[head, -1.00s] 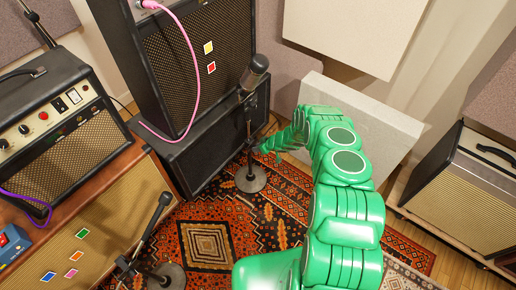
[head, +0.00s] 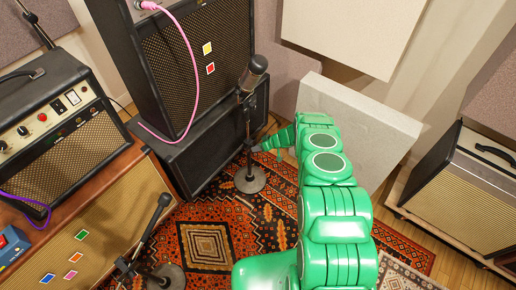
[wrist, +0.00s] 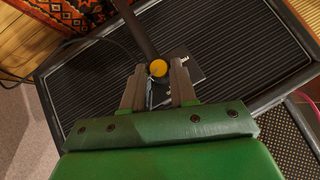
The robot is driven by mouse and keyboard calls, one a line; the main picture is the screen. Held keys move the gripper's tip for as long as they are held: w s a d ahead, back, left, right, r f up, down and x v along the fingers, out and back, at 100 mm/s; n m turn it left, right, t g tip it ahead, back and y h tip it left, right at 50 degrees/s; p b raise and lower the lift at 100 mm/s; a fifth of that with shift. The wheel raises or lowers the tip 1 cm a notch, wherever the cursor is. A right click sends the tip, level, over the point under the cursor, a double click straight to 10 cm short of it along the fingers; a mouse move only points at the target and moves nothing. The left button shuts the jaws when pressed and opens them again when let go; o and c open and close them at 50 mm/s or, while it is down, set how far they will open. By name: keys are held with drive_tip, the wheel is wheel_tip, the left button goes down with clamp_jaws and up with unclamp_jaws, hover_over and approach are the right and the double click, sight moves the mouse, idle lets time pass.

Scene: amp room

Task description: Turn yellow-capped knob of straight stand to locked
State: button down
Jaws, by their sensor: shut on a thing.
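The straight stand (head: 248,150) stands upright on its round base in the head view, with a microphone (head: 254,74) on top. My gripper (head: 263,147) reaches its pole from the right, at mid-height. In the wrist view, the yellow-capped knob (wrist: 158,68) sits between the fingertips of my gripper (wrist: 159,72), against the dark pole (wrist: 143,32). The fingers are shut on the knob. The knob is too small and hidden to make out in the head view, and I cannot tell its lock setting.
Black speaker cabinets (head: 205,150) stand close behind the stand. A second stand (head: 150,235) with a tilted arm is at the front left. A pink cable (head: 190,70) hangs down the cabinet. A pale panel (head: 365,120) stands behind my arm. The patterned rug (head: 275,215) lies below.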

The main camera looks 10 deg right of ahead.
drive_tip(key=shift+w+d+r, duration=0.1)
drive_tip(key=shift+w+r, duration=0.05)
drive_tip(key=shift+w, duration=0.05)
drive_tip(key=c, duration=1.3)
unclamp_jaws()
drive_tip(key=o, duration=0.4)
drive_tip(key=shift+s, duration=0.1)
drive_tip(key=v, duration=0.7)
drive_tip(key=shift+d+r, duration=0.2)
drive_tip(key=shift+r, duration=0.05)
drive_tip(key=shift+s, duration=0.1)
